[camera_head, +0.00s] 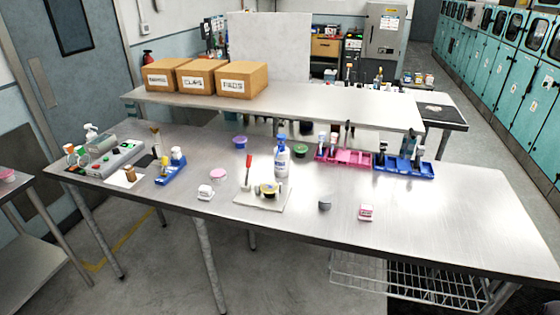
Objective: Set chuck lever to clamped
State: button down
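A pale square plate (277,206) lies near the front edge of the steel table, left of its middle. My gripper is not in view.
A blue-and-white spray bottle (282,160) stands just behind the plate. A pink cup (218,175) and white block (205,192) are left; a grey cup (325,203) and pink-white block (366,212) are right. A raised shelf (310,102) runs behind. The table's right end is clear.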

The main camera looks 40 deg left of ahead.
aim_at(250, 156)
jog(key=z, duration=0.6)
jog(key=k, duration=1.3)
jog(key=u, duration=2.1)
jog(key=i, duration=0.3)
jog(key=z, duration=0.55)
